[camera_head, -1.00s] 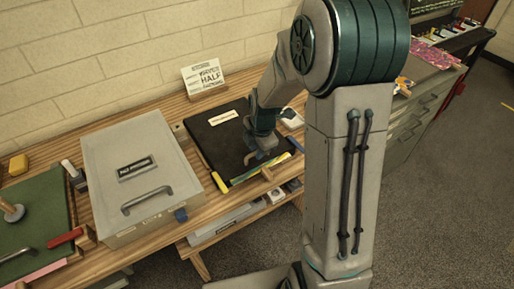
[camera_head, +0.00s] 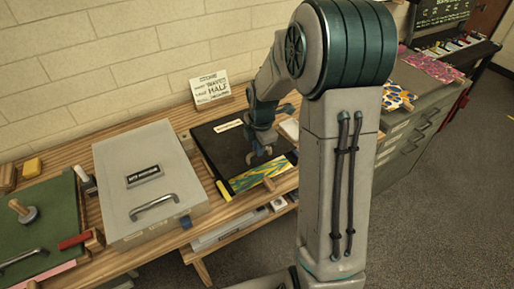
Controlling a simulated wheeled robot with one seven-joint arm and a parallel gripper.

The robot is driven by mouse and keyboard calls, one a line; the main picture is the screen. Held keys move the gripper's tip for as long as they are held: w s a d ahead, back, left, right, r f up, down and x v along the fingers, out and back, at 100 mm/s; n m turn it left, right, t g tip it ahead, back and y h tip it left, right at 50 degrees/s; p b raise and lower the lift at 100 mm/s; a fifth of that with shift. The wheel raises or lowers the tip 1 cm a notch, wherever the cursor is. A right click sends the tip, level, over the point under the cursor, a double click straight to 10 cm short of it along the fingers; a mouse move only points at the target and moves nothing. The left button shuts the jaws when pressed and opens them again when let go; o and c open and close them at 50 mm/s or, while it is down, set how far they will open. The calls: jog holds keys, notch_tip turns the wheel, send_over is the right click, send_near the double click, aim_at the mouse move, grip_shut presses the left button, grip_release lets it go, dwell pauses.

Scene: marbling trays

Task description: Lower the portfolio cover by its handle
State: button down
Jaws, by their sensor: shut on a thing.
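The black portfolio cover (camera_head: 222,146), with a pale label near its back edge, is on the wooden bench to the left of my arm. Its front edge stands slightly raised. A strip of yellow, green and blue marbled paper (camera_head: 262,177) shows in front of that edge. My gripper (camera_head: 262,152) is over the front part of the cover, shut on its handle. The handle itself is mostly hidden by the fingers, and my arm hides the area to the right.
A grey box (camera_head: 115,182) with a metal handle stands close on the left. A lettered sign (camera_head: 211,90) stands behind the portfolio. A green board (camera_head: 45,218) lies at far left. A white item (camera_head: 289,129) sits right of the cover. Grey drawer cabinets (camera_head: 412,135) stand beyond my arm.

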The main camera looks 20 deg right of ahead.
jog(key=c, duration=1.5)
grip_release()
jog(key=r, duration=0.4)
jog(key=s+r+b, duration=0.1)
jog(key=r, duration=0.8)
jog(key=shift+s+d+r+b, duration=0.2)
jog(key=shift+s+r+b, duration=0.1)
jog(key=shift+r, duration=0.1)
jog(key=s+a+m, duration=0.1)
jog(key=s+m, duration=0.5)
jog(key=m, duration=0.1)
jog(key=s+a+m+t, duration=0.1)
jog(key=s+m, duration=0.5)
jog(key=s, duration=0.1)
jog(key=s+a+f+m+t, duration=0.1)
jog(key=s+m, duration=0.6)
jog(key=shift+s+a+m, duration=0.1)
jog(key=shift+a+m, duration=0.15)
jog(key=shift+m, duration=0.05)
